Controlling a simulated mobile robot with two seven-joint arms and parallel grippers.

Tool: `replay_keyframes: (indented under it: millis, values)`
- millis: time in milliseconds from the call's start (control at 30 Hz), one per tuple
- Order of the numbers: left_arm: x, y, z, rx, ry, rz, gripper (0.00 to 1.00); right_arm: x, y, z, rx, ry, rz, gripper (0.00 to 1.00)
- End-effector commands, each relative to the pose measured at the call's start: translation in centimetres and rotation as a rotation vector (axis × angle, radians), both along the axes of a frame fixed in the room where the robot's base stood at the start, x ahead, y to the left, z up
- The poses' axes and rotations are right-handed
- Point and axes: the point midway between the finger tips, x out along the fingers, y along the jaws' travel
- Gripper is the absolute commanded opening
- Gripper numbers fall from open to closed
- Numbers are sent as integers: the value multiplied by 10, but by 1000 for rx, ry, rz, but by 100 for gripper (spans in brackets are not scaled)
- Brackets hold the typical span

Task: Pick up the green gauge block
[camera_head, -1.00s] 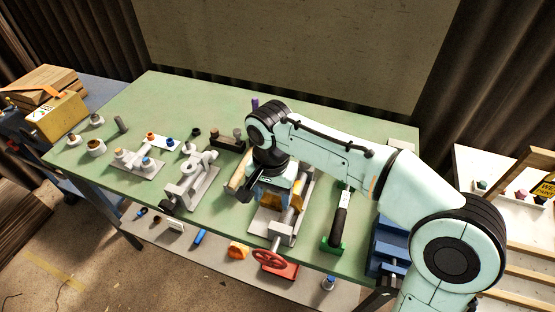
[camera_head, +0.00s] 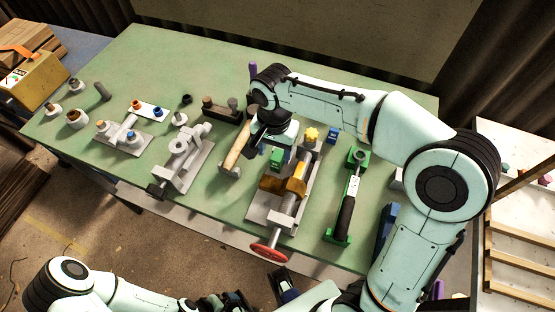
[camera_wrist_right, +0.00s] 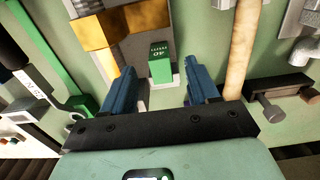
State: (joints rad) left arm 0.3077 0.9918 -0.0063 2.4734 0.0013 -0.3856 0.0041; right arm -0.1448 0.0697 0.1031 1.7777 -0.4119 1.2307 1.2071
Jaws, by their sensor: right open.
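My right gripper (camera_head: 273,147) is above the bench close to the block. Its two blue fingers (camera_wrist_right: 158,76) are apart, with the block showing between them and nothing held. Whether the fingers are level with the block I cannot tell. My left arm enters at the bottom left; its gripper area (camera_head: 232,302) is cut off and unclear.
A wooden-handled tool (camera_head: 238,146) lies close left of my right gripper. A green-ended tool with a black grip (camera_head: 346,208) lies right of the vise. A yellow knob (camera_head: 311,135) and a small blue block (camera_head: 333,135) stand behind. A grey fixture (camera_head: 183,160) stands left.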

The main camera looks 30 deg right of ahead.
Motion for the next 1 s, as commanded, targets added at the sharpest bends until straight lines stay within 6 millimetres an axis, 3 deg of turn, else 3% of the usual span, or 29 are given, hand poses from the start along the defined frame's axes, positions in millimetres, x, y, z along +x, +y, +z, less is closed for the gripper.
replay_keyframes:
  millis: [267, 500, 833, 1000]
  values:
    - [-1, 0, -4, 0, 1, 0, 100, -1, 0, -24, 1, 2, 0, 60]
    - [-2, 0, -8, -1, 2, -1, 100, -3, 1, -59, 0, 1, 0, 60]
    - [-2, 0, -8, -1, 2, -1, 100, -3, 1, -66, 1, -1, 0, 60]
    - [-2, 0, -8, 0, 2, -1, 100, -3, 1, -66, 1, -2, 0, 4]
